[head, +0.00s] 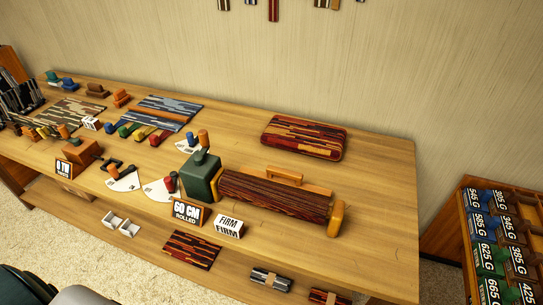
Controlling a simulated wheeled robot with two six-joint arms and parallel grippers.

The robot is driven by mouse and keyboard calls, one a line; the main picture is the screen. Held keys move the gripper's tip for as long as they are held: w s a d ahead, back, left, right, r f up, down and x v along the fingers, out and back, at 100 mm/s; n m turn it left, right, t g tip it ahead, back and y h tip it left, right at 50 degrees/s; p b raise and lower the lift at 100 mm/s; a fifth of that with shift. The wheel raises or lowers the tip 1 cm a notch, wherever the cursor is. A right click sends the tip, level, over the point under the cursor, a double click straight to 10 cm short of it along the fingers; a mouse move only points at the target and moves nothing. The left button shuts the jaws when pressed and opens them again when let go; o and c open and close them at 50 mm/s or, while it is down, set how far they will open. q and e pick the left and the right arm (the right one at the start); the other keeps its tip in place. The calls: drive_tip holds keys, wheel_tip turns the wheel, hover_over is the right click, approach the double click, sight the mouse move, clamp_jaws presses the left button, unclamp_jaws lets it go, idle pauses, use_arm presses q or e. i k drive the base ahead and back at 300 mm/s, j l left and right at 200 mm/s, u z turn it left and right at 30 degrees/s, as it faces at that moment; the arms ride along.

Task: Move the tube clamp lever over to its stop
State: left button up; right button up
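A dark green clamp-like block (201,178) stands at the left end of a dark red striped roll (275,194) on the table. A short dark lever (201,158) sits on top of the block, and its exact angle is hard to tell. Left of it, two white fan-shaped plates lie flat, the left plate (124,183) and the right plate (158,190). A dark arm with a red end (170,183) lies over the right plate. No label names the tube clamp, so I cannot tell which lever belongs to it. Neither of my grippers is in view.
The long wooden table (380,200) has free room at its right end. Signs reading 60 CM ROLLED (188,213) and FIRM (229,227) stand before the roll. A striped pad (304,137) lies behind. A rack of labelled packets (500,250) stands right.

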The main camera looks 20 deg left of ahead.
sight(170, 182)
drive_tip(key=u, duration=1.5)
drive_tip(key=i+j+z, duration=0.1)
drive_tip(key=z, duration=0.15)
